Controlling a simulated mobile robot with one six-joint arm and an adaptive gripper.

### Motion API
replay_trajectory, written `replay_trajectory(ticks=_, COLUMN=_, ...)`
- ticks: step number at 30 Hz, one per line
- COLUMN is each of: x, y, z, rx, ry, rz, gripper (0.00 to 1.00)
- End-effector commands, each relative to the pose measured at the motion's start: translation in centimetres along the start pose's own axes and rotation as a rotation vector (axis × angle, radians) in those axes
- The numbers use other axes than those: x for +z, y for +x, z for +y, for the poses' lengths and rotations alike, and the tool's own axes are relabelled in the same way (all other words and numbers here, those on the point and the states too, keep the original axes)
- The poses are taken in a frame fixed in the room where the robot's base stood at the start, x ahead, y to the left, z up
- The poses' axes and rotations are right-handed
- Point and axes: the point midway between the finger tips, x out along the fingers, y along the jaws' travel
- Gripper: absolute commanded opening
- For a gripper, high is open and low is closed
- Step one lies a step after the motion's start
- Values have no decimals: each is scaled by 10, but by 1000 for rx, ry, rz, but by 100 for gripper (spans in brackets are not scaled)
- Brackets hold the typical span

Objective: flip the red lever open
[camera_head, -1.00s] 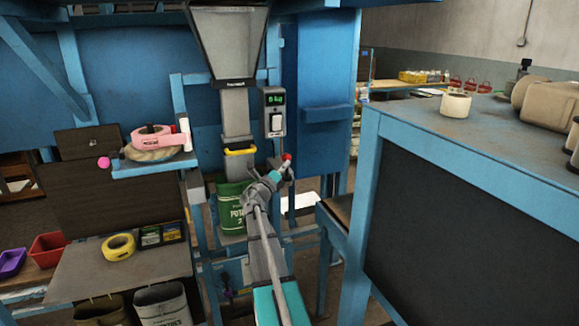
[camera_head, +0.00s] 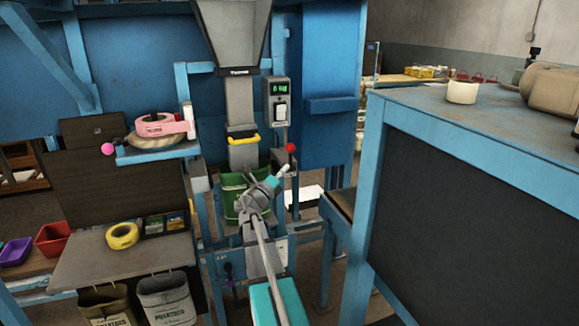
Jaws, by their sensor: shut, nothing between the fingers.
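The red lever shows as a round red knob (camera_head: 291,148) beside the filling spout, below and right of the grey scale box (camera_head: 276,101). Its stem is thin and partly lost behind my gripper. My gripper (camera_head: 284,171) is shut and empty, with its pale fingertips just below the knob. A small gap shows between fingertips and knob in the picture; their separation in depth is unclear. A green sack (camera_head: 231,193) hangs under the spout (camera_head: 243,157), partly hidden by my wrist. A yellow bar (camera_head: 243,140) crosses the spout.
A blue-framed bench (camera_head: 420,105) with a white roll (camera_head: 462,92) stands close on the right. A blue shelf (camera_head: 150,157) with a pink roll (camera_head: 160,125) is at the left. Blue posts and rails surround the spout.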

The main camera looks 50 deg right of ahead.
Motion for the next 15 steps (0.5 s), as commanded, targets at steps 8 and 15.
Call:
replay_trajectory(ticks=8, x=0, y=-42, z=-9, rx=0, ry=0, rz=-1, gripper=0)
replay_trajectory(ticks=15, x=1, y=-56, z=-12, rx=0, ry=0, rz=0, gripper=0)
